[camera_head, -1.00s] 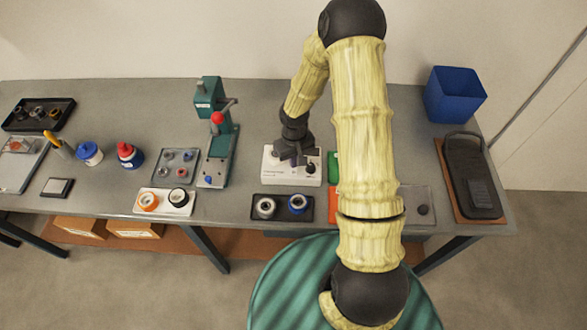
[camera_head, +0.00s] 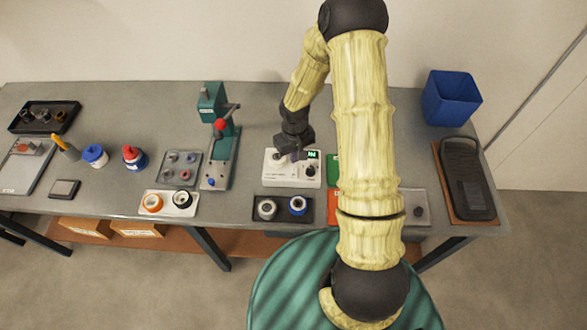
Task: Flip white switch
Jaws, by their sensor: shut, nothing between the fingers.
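A white control box (camera_head: 291,176) stands on the grey table near the middle. Its small display (camera_head: 313,155) is lit green and a dark knob (camera_head: 310,171) sits below it. A pale part, which seems to be the white switch (camera_head: 278,160), shows at the box's upper left, partly hidden by my gripper. My gripper (camera_head: 290,154) is shut and empty, right over the top of the box by that switch. I cannot tell whether it touches the switch, nor the switch's exact position.
A green press (camera_head: 217,140) stands left of the box. A dark tray (camera_head: 282,208) with two rings lies in front. Green and orange pieces are right of it, partly behind my arm. A blue bin (camera_head: 451,97) stands at the back right.

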